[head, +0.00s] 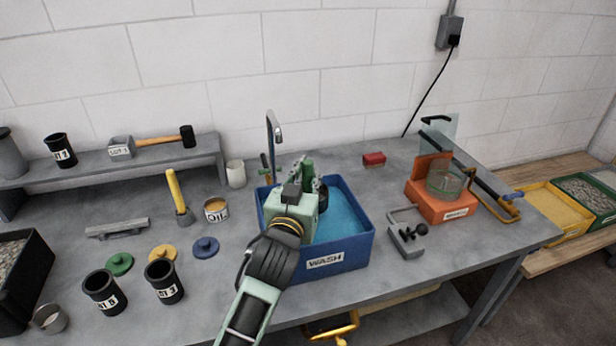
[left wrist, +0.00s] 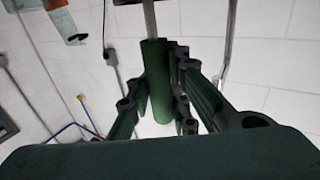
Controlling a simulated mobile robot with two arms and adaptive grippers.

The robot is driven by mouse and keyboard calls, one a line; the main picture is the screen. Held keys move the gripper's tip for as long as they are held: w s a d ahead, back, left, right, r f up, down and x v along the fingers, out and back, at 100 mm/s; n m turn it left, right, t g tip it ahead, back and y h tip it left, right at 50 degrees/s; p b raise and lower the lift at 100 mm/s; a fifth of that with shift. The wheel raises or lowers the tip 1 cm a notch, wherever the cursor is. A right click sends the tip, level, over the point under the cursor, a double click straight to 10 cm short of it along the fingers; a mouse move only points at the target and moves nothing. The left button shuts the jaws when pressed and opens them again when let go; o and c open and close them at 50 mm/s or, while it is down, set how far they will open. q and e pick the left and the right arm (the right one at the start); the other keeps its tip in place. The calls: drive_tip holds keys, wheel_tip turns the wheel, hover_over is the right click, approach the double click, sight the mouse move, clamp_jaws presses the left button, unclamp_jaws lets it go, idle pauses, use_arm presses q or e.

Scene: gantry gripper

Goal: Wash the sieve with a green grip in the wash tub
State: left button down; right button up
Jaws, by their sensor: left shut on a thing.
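The blue wash tub (head: 345,248), labelled WASH, stands on the grey bench with light blue water (head: 343,215) in it. My left gripper (head: 309,178) is over the left part of the tub. In the left wrist view my left gripper (left wrist: 160,95) is shut on a dark green grip (left wrist: 158,75), with a grey shaft (left wrist: 149,20) running from it out of the top of the picture. The sieve's bowl cannot be made out; in the head view my gripper and arm hide much of it. My right gripper is not in view.
A tap (head: 274,140) rises behind the tub. A tin (head: 216,210) and a yellow-handled tool (head: 177,195) are to its left. A grey clamp-like fixture (head: 405,235) and an orange stand (head: 440,203) are to its right. Black pots (head: 102,292) and lids are at the front left.

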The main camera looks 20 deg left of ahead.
use_arm(q)
drive_tip(key=shift+f+b, duration=0.3)
drive_tip(key=shift+f, duration=0.3)
drive_tip(key=shift+s+f, duration=0.1)
drive_tip(key=shift+f, duration=0.3)
wheel_tip(320, 180, down, 3)
drive_tip(key=b, duration=0.3)
drive_tip(key=shift+f, duration=0.2)
drive_tip(key=shift+f+b, duration=0.5)
drive_tip(key=shift+f, duration=0.3)
drive_tip(key=shift+f+b, duration=0.7)
drive_tip(key=shift+f, duration=0.5)
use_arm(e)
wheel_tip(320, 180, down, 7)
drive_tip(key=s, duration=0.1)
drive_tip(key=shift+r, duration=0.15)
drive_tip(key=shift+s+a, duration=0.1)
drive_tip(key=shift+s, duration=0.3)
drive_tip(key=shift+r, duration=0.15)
